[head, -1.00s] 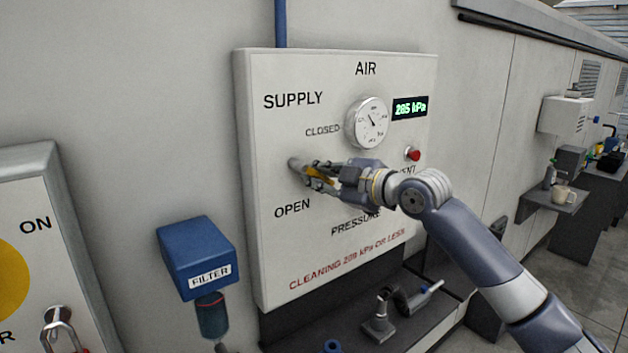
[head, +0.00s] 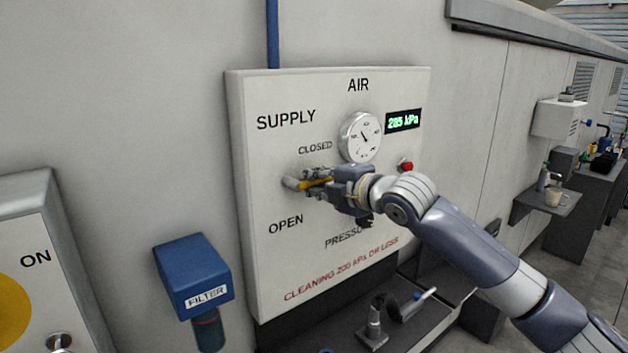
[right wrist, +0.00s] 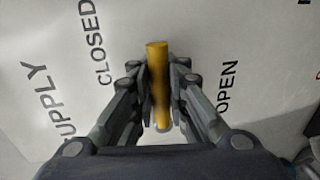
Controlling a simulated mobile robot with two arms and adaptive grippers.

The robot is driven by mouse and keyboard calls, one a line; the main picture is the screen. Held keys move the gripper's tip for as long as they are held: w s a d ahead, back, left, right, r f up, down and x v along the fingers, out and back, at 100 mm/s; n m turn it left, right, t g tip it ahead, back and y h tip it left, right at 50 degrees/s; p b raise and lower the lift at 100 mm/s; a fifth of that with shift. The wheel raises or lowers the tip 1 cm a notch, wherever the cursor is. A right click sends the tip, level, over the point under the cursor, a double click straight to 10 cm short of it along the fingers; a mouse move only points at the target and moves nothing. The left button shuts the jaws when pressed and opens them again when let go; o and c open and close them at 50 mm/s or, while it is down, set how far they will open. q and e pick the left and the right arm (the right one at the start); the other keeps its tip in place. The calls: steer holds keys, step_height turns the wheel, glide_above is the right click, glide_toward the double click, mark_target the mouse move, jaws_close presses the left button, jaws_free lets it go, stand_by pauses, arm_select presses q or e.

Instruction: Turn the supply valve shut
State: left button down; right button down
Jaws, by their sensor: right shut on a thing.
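The supply valve has a grey hub (head: 291,183) and a yellow lever (head: 319,182) on the white AIR panel (head: 262,270), between the labels CLOSED (head: 315,148) above and OPEN (head: 286,224) below. The lever points right, about level. My right gripper (head: 324,180) is shut on the lever; the fingers hide part of it. In the right wrist view the yellow lever (right wrist: 158,85) stands between the fingertips (right wrist: 158,90), with CLOSED to its left and OPEN to its right. My left gripper is not in view.
A round gauge (head: 361,137) and a display (head: 403,121) reading 285 kPa are above right of the valve. A red button (head: 405,166) and a dark knob (head: 366,220) are near my right wrist. A blue filter (head: 192,270) juts out at the lower left.

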steer(key=shift+f, duration=0.25)
steer(key=c, duration=1.9)
jaws_free()
steer(key=o, duration=0.3)
steer(key=shift+s+d, duration=0.1)
steer(key=shift+s, duration=0.05)
steer(key=shift+s+d+r, duration=0.15)
steer(key=shift+r, duration=0.1)
steer(key=v, duration=1.2)
